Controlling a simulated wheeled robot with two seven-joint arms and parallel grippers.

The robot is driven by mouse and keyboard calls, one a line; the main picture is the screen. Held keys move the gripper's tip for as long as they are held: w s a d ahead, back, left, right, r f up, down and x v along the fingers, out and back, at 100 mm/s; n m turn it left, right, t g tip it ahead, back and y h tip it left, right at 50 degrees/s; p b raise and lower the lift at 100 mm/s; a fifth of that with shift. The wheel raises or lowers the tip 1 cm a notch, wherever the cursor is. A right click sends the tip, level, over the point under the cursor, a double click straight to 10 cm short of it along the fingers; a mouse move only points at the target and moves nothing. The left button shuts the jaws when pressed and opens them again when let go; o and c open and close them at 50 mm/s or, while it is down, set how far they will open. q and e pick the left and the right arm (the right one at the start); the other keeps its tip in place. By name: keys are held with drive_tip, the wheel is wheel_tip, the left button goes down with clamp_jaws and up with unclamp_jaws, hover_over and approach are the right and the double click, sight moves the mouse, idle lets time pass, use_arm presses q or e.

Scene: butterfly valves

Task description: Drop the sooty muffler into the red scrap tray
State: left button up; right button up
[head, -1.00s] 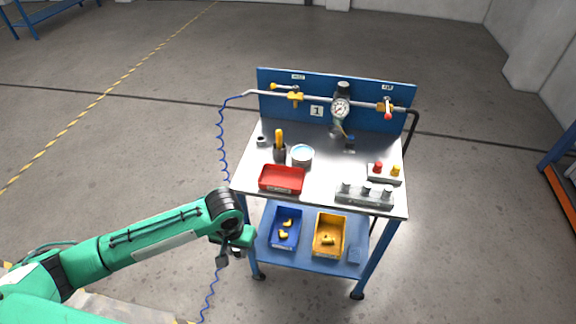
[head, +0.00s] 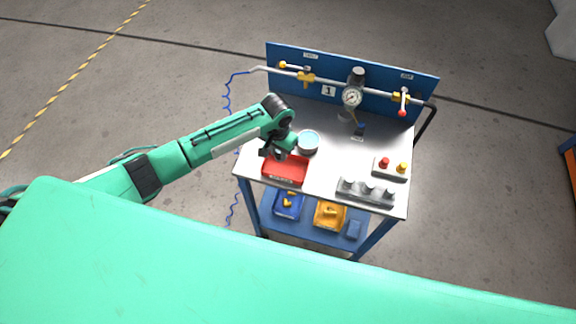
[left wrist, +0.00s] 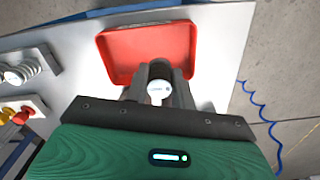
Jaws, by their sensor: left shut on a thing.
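The red scrap tray (head: 286,176) sits at the front left of the steel bench top. My left gripper (head: 278,153) hangs over the tray's back left part, pointing down. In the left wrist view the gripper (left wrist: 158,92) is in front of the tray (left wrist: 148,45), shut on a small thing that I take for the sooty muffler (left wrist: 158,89). It shows a pale round face with tiny lettering; the fingers hide much of it, and soot cannot be made out. My right gripper is not in view.
A round tin (head: 308,142) stands right behind the tray. A grey block with several knobs (head: 366,191) and a red-and-yellow button box (head: 391,167) are at the right. The blue back panel (head: 300,62) carries pipes, valves and a gauge (head: 352,97). Mid-bench is clear.

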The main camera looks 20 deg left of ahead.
sight(279, 159)
use_arm(q)
wheel_tip(279, 159, down, 4)
drive_tip(key=shift+r+b, duration=0.25)
drive_tip(key=shift+b, duration=0.9)
drive_tip(key=shift+f+b, duration=0.45)
drive_tip(key=shift+b, duration=0.05)
drive_tip(key=shift+r, duration=0.1)
drive_tip(key=o, duration=1)
